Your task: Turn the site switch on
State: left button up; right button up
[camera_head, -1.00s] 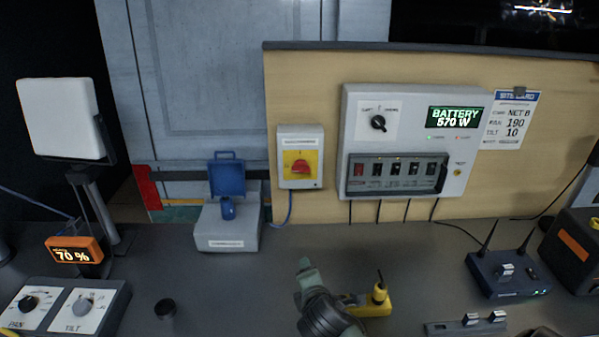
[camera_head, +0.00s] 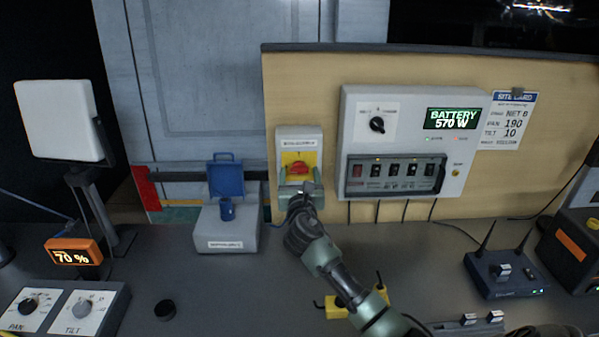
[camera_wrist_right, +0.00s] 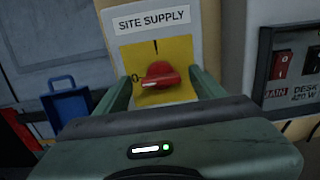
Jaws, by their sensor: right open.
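The site switch is a red rotary knob (camera_head: 299,169) on a yellow plate in a grey box on the wooden panel. In the right wrist view the label above it reads SITE SUPPLY, and the red knob (camera_wrist_right: 159,76) lies sideways with its white mark toward the 0 on the left; the upright mark is at the top. My right gripper (camera_head: 300,186) is open in front of the box. In the right wrist view its two fingers stand left and right of the knob; I cannot tell whether they touch it. My left gripper is not in view.
To the right, close by, is a grey power panel (camera_head: 402,102) with a BATTERY 570 W display and several switches. A blue socket with raised lid (camera_head: 226,179) stands left on a grey box. A yellow connector piece (camera_head: 333,307) lies beneath my right arm.

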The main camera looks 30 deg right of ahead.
jog(key=shift+w+d, duration=0.25)
jog(key=shift+w, duration=0.15)
jog(key=c, duration=1.4)
jog(key=shift+o, duration=0.2)
